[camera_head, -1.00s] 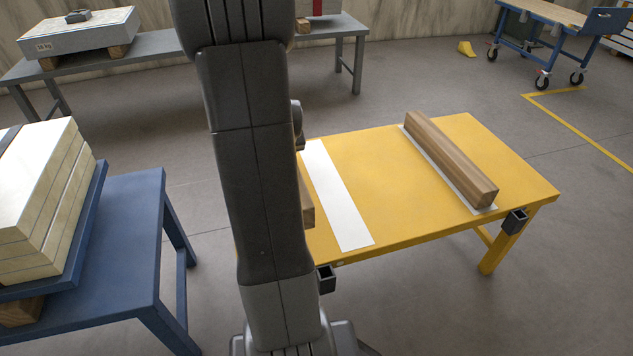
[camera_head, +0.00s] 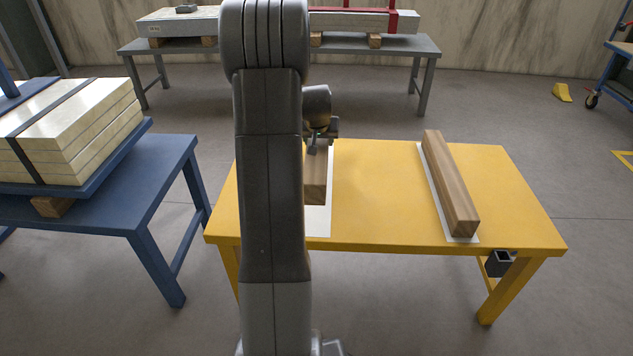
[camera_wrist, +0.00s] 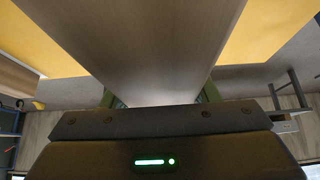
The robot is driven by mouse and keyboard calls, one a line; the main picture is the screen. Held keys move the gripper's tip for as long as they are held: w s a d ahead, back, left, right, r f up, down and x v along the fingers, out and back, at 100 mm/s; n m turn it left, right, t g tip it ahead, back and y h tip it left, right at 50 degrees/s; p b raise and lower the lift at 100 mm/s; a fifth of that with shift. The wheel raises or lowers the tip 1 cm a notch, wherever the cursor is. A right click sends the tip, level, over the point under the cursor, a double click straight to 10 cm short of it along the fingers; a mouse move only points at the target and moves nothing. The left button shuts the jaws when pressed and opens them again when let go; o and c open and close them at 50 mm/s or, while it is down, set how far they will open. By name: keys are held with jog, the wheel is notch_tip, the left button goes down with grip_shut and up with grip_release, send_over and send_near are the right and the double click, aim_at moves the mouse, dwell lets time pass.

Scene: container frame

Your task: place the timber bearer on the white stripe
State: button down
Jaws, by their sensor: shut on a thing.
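My gripper (camera_head: 319,142) is shut on a timber bearer (camera_head: 317,182), a long brown beam partly hidden behind my arm. The held bearer fills the upper middle of the wrist view (camera_wrist: 150,45). In the head view it overlaps the left white stripe (camera_head: 319,222) on the yellow table; the stripe shows at its right side and near end. I cannot tell whether the bearer touches the stripe or hangs above it. A second timber bearer (camera_head: 450,187) lies lengthwise on the right white stripe (camera_head: 464,239).
The yellow table (camera_head: 385,225) is clear between the two stripes. A blue table (camera_head: 150,190) with stacked pale slabs (camera_head: 75,125) stands to the left. A grey bench (camera_head: 270,47) with slabs stands behind. A blue trolley (camera_head: 618,75) is at far right.

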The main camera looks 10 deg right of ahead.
jog(key=shift+f+b, duration=1.8)
jog(key=shift+f, duration=3)
jog(key=shift+f, duration=0.15)
jog(key=c, duration=0.5)
grip_release()
jog(key=shift+f, duration=0.1)
jog(key=p+v, duration=0.3)
jog(key=v, duration=0.7)
jog(key=shift+r, duration=0.45)
jog(key=shift+v, duration=0.8)
jog(key=shift+f, duration=0.15)
